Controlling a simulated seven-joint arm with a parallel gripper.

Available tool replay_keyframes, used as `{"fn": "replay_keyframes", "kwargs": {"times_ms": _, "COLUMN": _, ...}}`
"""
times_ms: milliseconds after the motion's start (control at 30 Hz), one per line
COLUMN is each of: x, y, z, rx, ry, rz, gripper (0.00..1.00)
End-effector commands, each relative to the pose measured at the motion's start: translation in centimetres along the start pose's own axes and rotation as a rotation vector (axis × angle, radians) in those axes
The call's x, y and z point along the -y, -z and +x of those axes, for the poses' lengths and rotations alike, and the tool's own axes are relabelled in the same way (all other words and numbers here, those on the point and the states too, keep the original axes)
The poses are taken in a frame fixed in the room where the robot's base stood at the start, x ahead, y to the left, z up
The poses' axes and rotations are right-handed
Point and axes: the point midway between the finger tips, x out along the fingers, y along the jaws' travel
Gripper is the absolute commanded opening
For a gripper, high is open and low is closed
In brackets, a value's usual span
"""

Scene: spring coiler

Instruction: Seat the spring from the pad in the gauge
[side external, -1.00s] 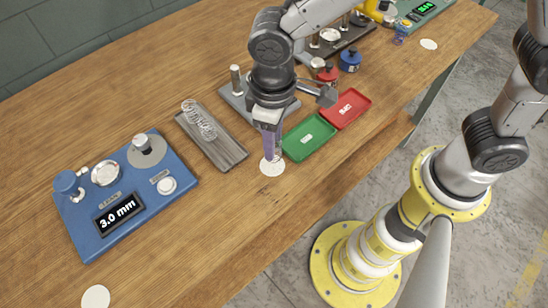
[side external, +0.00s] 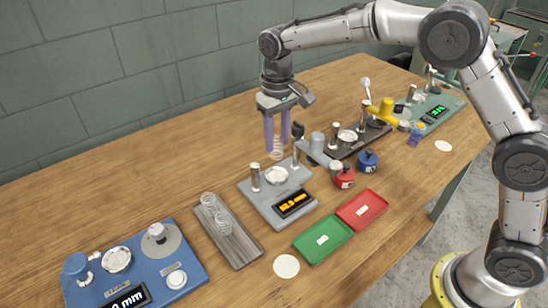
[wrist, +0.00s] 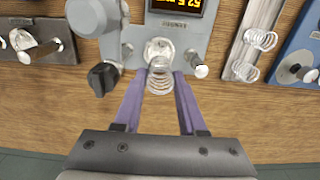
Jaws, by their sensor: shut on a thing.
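My gripper (side external: 277,146) has its purple fingers pointing down and is shut on a coil spring (side external: 276,154). The spring hangs upright below the fingertips, above the grey gauge (side external: 270,207). In the wrist view the spring (wrist: 160,82) sits between the fingertips, close to the gauge's round silver seat (wrist: 158,48). The seat (side external: 276,175) lies between two short metal posts; the spring looks apart from it, just above. The gauge's display (side external: 293,204) glows orange. The round white pad (side external: 286,266) on the table is bare.
A grey gauge arm with a black knob stands right of the seat, close to my fingers. A grooved rack (side external: 229,235) with springs and a blue gauge (side external: 135,270) lie left. Green (side external: 323,240) and red (side external: 362,209) trays lie in front. The table behind is clear.

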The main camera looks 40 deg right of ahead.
Motion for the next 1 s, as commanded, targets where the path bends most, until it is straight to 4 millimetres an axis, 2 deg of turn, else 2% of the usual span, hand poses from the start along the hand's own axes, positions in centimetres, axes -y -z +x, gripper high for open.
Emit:
{"fn": "replay_keyframes", "kwargs": {"times_ms": 167, "x": -0.2, "y": 0.1, "z": 0.9, "rx": 0.003, "ry": -0.001, "rz": 0.005, "gripper": 0.09}}
{"fn": "replay_keyframes", "kwargs": {"times_ms": 600, "x": -0.2, "y": 0.1, "z": 4.7, "rx": 0.003, "ry": -0.001, "rz": 0.004, "gripper": 0.09}}
{"fn": "replay_keyframes", "kwargs": {"times_ms": 1000, "x": -0.1, "y": 0.1, "z": 5.4, "rx": 0.001, "ry": 0.0, "rz": 0.004, "gripper": 0.09}}
